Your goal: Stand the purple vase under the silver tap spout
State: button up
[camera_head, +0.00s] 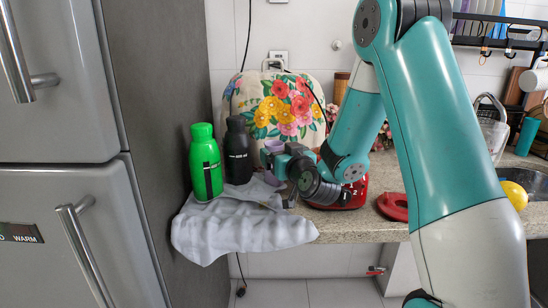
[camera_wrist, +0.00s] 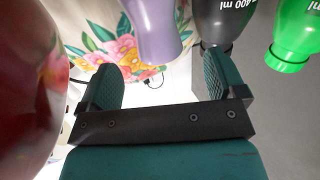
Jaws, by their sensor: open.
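The purple vase (camera_head: 273,146) stands at the back of the counter's left part, partly hidden behind my gripper (camera_head: 280,160) in the head view. In the wrist view the vase (camera_wrist: 157,30) shows at the top, its lower part cut off by the frame edge. It lies roughly in line with the gap between the fingers of my gripper (camera_wrist: 162,75). The fingers are apart, with nothing held between them. Part of the sink (camera_head: 530,181) shows at the right edge.
A black bottle (camera_head: 238,150) and a green bottle (camera_head: 205,163) stand left of the vase on a grey cloth (camera_head: 240,220). A flowered cover (camera_head: 285,105) is behind. A red object (camera_head: 345,195) is close right of my gripper; a red lid (camera_head: 393,206) lies farther right.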

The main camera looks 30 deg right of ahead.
aim_at(278, 148)
jog(key=p+x, duration=0.4)
jog(key=p, duration=0.1)
jog(key=shift+w+d+r, duration=0.15)
jog(key=shift+w+r, duration=0.1)
jog(key=shift+w, duration=0.15)
jog(key=shift+w+d+f, duration=0.1)
jog(key=shift+w+f, duration=0.2)
jog(key=shift+w, duration=0.15)
